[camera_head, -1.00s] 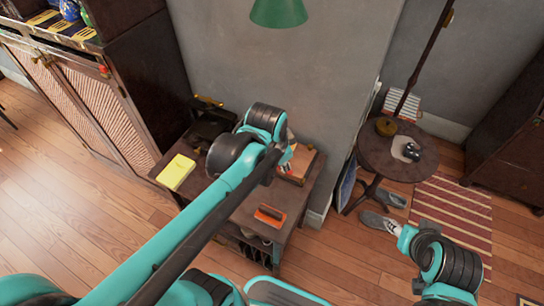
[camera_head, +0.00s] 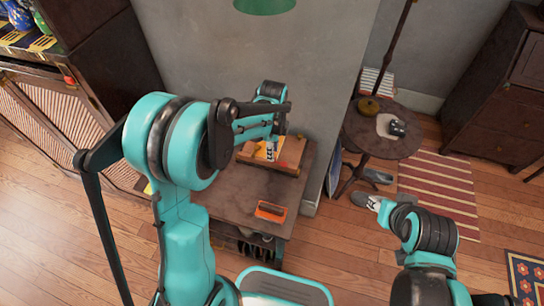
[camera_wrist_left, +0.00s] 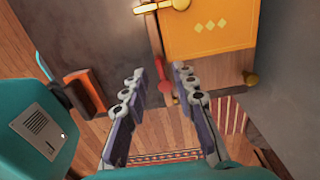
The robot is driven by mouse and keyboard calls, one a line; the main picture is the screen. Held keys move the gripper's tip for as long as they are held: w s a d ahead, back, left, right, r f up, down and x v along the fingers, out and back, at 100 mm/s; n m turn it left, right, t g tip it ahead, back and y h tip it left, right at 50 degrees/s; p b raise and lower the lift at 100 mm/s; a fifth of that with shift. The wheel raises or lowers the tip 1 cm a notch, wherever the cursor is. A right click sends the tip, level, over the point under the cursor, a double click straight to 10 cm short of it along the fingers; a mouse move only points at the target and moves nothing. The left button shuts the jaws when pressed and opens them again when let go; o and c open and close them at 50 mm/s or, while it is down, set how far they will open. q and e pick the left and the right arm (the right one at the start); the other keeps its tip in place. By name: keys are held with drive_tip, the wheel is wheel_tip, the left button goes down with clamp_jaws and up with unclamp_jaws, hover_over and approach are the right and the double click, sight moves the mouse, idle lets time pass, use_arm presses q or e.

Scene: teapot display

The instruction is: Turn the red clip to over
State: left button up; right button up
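The red clip (camera_wrist_left: 163,72) shows in the left wrist view as a slim red lever at the edge of a wooden board, beside a yellow panel (camera_wrist_left: 209,27) with diamond marks. In the head view a small red part (camera_head: 283,164) shows on the wooden board (camera_head: 290,154) on the low table. My left gripper (camera_wrist_left: 156,68) is open, with its two fingers on either side of the clip in the picture; contact cannot be told. In the head view my left arm partly hides the board.
An orange-topped object (camera_head: 270,211) lies at the front of the low table (camera_head: 233,203). It also shows in the left wrist view (camera_wrist_left: 85,92). A round table (camera_head: 372,146) stands at the right, with shoes (camera_head: 362,199) on the floor. A grey wall is behind.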

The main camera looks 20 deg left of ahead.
use_arm(q)
drive_tip(key=shift+f+b, duration=0.35)
drive_tip(key=shift+f, duration=0.95)
clamp_jaws()
